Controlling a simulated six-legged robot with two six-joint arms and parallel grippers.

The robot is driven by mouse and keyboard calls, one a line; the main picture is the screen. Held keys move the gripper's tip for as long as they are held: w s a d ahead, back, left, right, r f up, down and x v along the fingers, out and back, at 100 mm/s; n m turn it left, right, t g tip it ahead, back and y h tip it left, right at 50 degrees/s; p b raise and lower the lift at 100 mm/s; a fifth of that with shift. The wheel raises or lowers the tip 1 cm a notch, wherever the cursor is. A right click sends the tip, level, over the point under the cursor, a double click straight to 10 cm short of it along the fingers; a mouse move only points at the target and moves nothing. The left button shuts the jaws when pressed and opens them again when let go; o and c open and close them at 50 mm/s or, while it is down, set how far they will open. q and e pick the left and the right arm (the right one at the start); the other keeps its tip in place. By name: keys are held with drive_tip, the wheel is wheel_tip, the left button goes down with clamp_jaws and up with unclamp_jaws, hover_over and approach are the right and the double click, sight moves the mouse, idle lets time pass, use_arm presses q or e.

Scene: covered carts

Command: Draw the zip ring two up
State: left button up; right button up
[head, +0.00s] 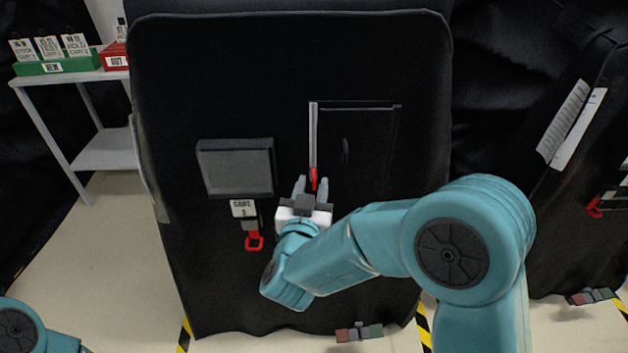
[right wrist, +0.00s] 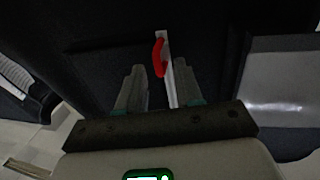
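The black cover (head: 290,60) of the cart with the tag "CART 2" (head: 243,208) fills the middle of the head view. A pale upright zip strip (head: 313,135) runs down its front, with a red zip ring (head: 313,177) at its lower end. My right gripper (head: 311,183) is open, its two fingers pointing at the ring, one on each side. In the right wrist view the red ring (right wrist: 159,56) shows just beyond and between the open fingertips (right wrist: 160,75). I cannot tell whether they touch it. My left gripper is out of view.
A grey window panel (head: 236,167) and a lower red ring (head: 254,241) are left of the zip. A white shelf (head: 105,150) with green (head: 62,66) and red (head: 115,60) trays stands at left. Another covered cart (head: 540,100) is at right.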

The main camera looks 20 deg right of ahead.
drive_tip(key=shift+w+d, duration=0.1)
drive_tip(key=shift+w, duration=0.05)
idle(0.3)
clamp_jaws()
drive_tip(key=shift+r, duration=0.1)
idle(1.1)
